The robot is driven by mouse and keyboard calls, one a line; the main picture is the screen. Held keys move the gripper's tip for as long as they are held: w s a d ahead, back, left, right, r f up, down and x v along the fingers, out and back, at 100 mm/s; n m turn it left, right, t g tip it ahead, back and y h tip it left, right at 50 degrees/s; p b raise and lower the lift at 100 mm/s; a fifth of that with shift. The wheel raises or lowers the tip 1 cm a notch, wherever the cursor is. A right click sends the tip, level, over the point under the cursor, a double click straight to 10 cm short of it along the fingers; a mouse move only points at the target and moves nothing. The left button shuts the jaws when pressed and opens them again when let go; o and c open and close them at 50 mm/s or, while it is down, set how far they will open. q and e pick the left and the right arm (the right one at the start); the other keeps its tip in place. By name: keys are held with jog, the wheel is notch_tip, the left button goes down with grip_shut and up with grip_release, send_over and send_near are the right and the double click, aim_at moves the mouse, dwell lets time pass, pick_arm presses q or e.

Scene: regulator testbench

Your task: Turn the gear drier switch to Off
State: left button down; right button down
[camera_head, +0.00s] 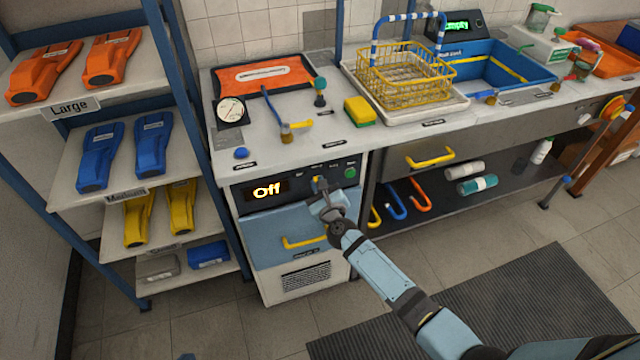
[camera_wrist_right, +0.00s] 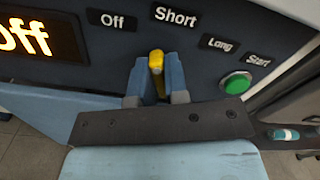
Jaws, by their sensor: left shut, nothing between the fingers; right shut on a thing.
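The gear drier (camera_head: 290,230) is a blue and white unit under the counter, with a dark control panel. Its display (camera_head: 267,189) reads "Off", and it partly shows in the right wrist view (camera_wrist_right: 35,38). The yellow switch (camera_wrist_right: 156,62) stands roughly upright, below and between the labels Off (camera_wrist_right: 118,22) and Short (camera_wrist_right: 176,16). My right gripper (camera_wrist_right: 157,85) is shut on the switch, one blue finger on each side. In the head view my right gripper (camera_head: 323,198) is at the panel and partly covers the switch. My left gripper is not clearly seen.
A green start button (camera_wrist_right: 238,82) sits right of the switch. The drier's yellow drawer handle (camera_head: 303,243) is below my right gripper. The counter above holds a sponge (camera_head: 360,111) and a wire basket (camera_head: 405,78).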

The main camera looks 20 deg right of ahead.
jog(key=shift+a+f+n+p, duration=0.15)
jog(key=shift+n+p, duration=0.2)
jog(key=shift+n, duration=2.15)
jog(key=c, duration=1.1)
grip_release()
jog(key=shift+c, duration=0.2)
